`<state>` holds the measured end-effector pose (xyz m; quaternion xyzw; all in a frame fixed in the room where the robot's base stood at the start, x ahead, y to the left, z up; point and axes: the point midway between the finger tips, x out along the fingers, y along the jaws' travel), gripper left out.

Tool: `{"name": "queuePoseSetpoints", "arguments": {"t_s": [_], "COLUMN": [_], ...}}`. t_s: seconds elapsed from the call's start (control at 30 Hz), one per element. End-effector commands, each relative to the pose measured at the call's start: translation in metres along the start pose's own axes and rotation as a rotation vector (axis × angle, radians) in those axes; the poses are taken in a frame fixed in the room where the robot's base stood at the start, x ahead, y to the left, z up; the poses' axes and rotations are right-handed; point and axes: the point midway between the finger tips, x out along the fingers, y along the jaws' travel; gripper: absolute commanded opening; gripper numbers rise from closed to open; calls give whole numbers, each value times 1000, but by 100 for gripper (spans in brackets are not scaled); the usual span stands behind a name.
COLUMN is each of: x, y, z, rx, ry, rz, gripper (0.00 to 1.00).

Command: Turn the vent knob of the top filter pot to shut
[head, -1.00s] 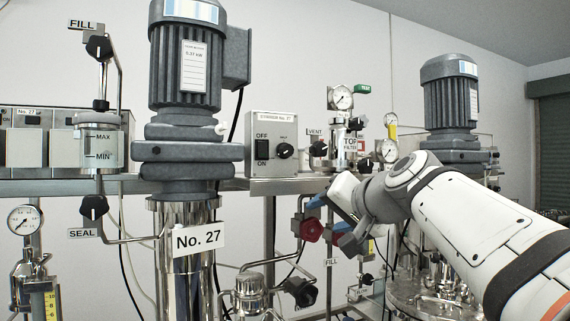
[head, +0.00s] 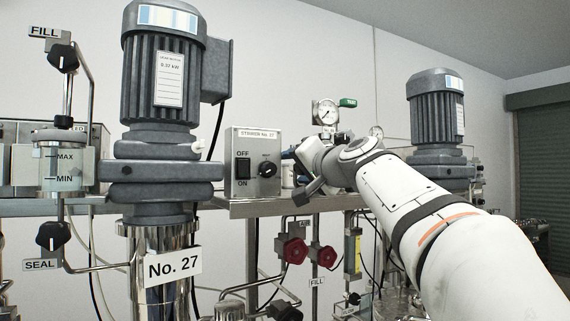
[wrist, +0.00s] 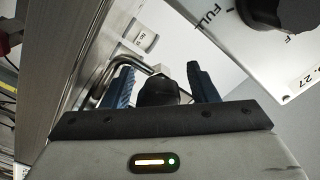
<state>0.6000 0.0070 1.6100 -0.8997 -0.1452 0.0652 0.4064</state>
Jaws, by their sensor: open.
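In the wrist view a black knob (wrist: 158,91) sits between the two blue fingers of my open gripper (wrist: 160,74). A bent steel pipe (wrist: 98,90) runs beside it. It looks like the vent knob, but its pointer and label cannot be read. I cannot tell whether the fingers touch it. In the head view my gripper (head: 296,164) is right of the stirrer box, where it and my arm hide the vent knob and most of the top filter pot. The pot's gauge (head: 326,112) and green handle (head: 348,103) show above my arm.
The stirrer No. 27 box (head: 252,163) is close left of my gripper; its dial (wrist: 262,10) is near the fingers in the wrist view. The large grey motor (head: 160,95) stands further left. Red valve knobs (head: 293,250) hang below the rail.

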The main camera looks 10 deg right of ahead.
Motion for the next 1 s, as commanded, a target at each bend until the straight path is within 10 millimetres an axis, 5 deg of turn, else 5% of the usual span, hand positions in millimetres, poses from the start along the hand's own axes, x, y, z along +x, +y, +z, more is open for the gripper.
{"name": "queuePoseSetpoints", "arguments": {"t_s": [0.23,0.77,1.0], "x": [1,1,0], "y": [1,1,2], "z": [0,0,-1], "rx": [0,0,16], "ry": [1,1,3], "rz": [1,2,4], "gripper": [53,10,8]}}
